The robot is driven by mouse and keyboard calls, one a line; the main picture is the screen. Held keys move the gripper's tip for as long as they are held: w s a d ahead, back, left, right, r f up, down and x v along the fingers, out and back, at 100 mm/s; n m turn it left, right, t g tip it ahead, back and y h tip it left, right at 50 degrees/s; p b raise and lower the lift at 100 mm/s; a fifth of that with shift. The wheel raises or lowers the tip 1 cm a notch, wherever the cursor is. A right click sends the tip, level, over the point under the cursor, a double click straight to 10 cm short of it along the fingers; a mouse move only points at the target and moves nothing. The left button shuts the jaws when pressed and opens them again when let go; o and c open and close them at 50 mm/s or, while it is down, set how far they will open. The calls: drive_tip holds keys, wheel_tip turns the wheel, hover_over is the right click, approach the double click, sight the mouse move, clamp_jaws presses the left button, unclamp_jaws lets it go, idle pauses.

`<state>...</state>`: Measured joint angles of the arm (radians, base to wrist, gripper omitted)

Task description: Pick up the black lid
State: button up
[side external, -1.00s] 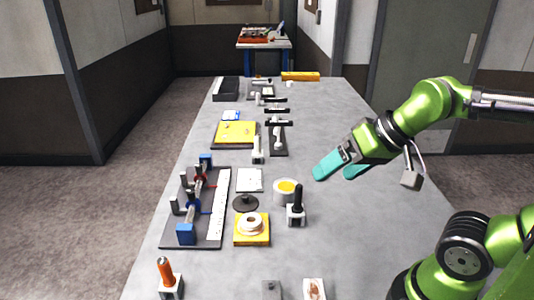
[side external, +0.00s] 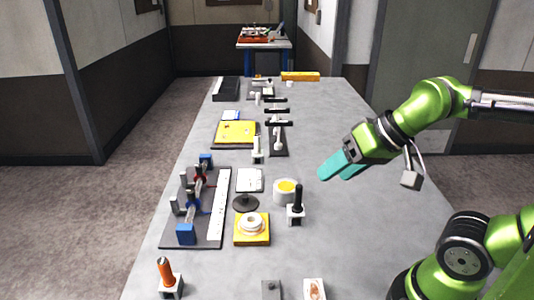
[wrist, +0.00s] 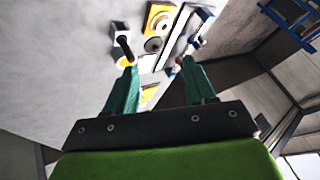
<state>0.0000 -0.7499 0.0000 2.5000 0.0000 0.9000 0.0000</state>
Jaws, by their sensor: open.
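The black lid (side external: 246,203) is a dark round disc with a small knob. It lies on the grey table between the yellow block with the white ring and the white card, left of the white tub with yellow contents (side external: 286,190). My gripper (side external: 332,173), with teal fingers, is above the table to the right of the lid and well apart from it. In the wrist view my gripper (wrist: 160,68) has its fingers spread with nothing held between them.
A black-handled tool in a white base (side external: 296,207) stands right of the lid. The yellow block with a white ring (side external: 251,228) is in front of it. A dark fixture board (side external: 214,233) lies to the left. The table's right side is mostly clear.

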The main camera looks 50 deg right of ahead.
drive_tip(key=n+g+h, duration=0.2)
drive_tip(key=n+g, duration=0.5)
drive_tip(key=n, duration=0.3)
hover_over(245, 196)
wheel_tip(245, 196, down, 6)
drive_tip(key=f, duration=1.1)
drive_tip(key=shift+w+a+f, duration=0.1)
drive_tip(key=shift+a+f, duration=0.1)
drive_tip(key=shift+f, duration=0.05)
drive_tip(key=f, duration=0.5)
drive_tip(key=shift+d+f, duration=0.2)
drive_tip(key=shift+f, duration=0.1)
